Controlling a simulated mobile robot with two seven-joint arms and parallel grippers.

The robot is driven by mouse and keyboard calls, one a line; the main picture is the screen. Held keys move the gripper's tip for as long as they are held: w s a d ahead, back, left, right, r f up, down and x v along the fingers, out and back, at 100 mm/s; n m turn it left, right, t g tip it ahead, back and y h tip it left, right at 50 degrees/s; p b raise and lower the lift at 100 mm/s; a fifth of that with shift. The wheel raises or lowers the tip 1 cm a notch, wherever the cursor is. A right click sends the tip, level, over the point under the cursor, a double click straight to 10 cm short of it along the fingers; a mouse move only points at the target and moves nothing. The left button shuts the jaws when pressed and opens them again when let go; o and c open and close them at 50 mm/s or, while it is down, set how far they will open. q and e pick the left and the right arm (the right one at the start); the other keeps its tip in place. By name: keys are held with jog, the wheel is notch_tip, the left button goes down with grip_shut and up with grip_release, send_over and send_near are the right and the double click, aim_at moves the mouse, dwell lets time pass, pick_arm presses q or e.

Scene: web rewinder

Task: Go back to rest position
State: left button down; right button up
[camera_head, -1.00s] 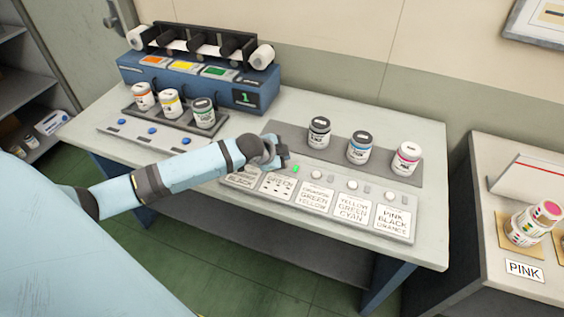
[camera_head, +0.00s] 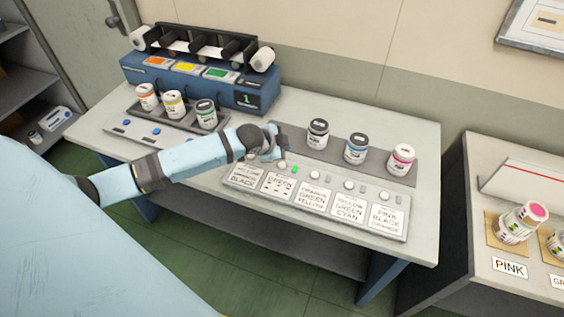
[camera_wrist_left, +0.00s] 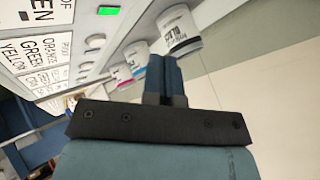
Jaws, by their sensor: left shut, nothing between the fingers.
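My left gripper (camera_head: 283,150) is shut and empty. It hangs just above the back edge of the button panel (camera_head: 316,226), beside the green-lit button (camera_head: 294,169). In the left wrist view its closed fingers (camera_wrist_left: 163,72) show in front of a black-labelled pot (camera_wrist_left: 180,32), with nothing between them. The green light also shows there (camera_wrist_left: 108,10). My right gripper is out of view.
Black, cyan and pink pots (camera_head: 402,159) stand on a grey mat behind the panel. The blue rewinder (camera_head: 190,82) stands at the back left, with three pots (camera_head: 173,104) before it. A side table (camera_head: 483,285) holds more pots at right.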

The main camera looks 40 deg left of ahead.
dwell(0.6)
